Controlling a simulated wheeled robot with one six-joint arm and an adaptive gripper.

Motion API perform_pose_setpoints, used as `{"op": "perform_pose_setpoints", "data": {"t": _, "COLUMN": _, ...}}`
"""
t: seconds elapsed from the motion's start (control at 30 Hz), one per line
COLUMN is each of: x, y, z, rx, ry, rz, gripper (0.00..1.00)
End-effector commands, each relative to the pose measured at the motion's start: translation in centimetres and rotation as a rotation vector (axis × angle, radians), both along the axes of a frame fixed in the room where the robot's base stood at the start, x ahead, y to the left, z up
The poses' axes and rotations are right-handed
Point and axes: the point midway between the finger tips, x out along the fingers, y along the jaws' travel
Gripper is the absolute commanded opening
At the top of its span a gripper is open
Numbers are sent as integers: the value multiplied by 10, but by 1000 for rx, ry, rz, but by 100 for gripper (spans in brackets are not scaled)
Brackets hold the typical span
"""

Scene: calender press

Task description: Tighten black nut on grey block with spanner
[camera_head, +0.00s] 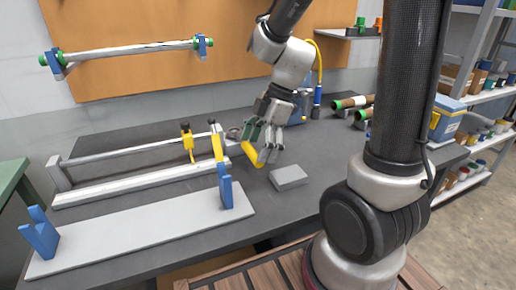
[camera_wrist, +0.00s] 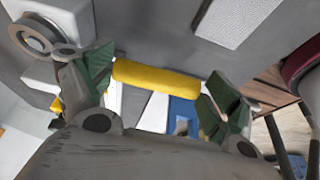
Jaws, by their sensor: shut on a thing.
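My gripper (camera_head: 262,144), with green finger pads, is low over the dark bench in the head view. It is shut on a yellow bar (camera_head: 250,154) that looks like the spanner's handle. In the wrist view the yellow bar (camera_wrist: 157,75) lies crosswise between the two green pads; no spanner jaw can be made out. A flat grey block (camera_head: 288,177) lies on the bench just right of and nearer than my gripper, apart from it. In the wrist view a round ring-like part (camera_wrist: 32,36) is at the top left. I cannot clearly make out a black nut.
The press frame (camera_head: 125,182) with yellow clamps (camera_head: 188,142) stands left of my gripper. A grey plate (camera_head: 140,232) with blue brackets (camera_head: 225,188) lies at the bench front. Green-ended rollers (camera_head: 352,103) lie at the back right. Bench surface right of the block is mostly clear.

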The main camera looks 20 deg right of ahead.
Motion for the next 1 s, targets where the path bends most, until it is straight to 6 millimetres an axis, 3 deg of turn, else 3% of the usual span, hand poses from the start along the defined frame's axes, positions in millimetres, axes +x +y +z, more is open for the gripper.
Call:
{"op": "perform_pose_setpoints", "data": {"t": 0.7, "x": 0, "y": 0, "z": 40, "rx": 0, "ry": -1, "rz": 0, "gripper": 61}}
{"op": "perform_pose_setpoints", "data": {"t": 1.0, "x": 0, "y": 0, "z": 44, "rx": 0, "ry": -1, "rz": 0, "gripper": 61}}
